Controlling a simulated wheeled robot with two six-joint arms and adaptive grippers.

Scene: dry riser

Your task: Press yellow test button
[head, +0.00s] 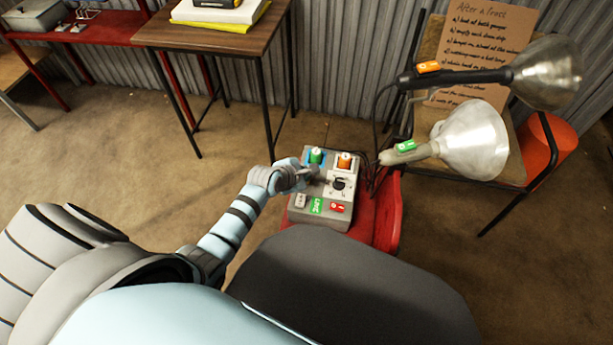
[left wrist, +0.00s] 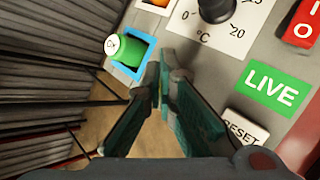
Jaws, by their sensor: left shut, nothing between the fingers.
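A grey control box (head: 325,218) sits on a red stand. On its panel are a green plug (left wrist: 126,50) in a blue-framed socket, an orange plug (head: 345,160), a black dial (left wrist: 214,8) on a white scale, a green LIVE label (left wrist: 272,90), a white RESET button (left wrist: 243,130) and a red rocker switch (head: 337,207). I cannot make out a yellow button in either view; my gripper covers part of the panel. My left gripper (head: 314,172) is shut and empty over the panel's left side, between green plug and dial. Whether its tips (left wrist: 168,58) touch the panel is unclear.
Two lamps, tagged orange (head: 548,72) and green (head: 472,140), rest by a chair right of the box. Dark cables run behind the box. A wooden table (head: 205,42) stands at the back left. A cardboard note (head: 485,40) leans behind the lamps. Left floor is clear.

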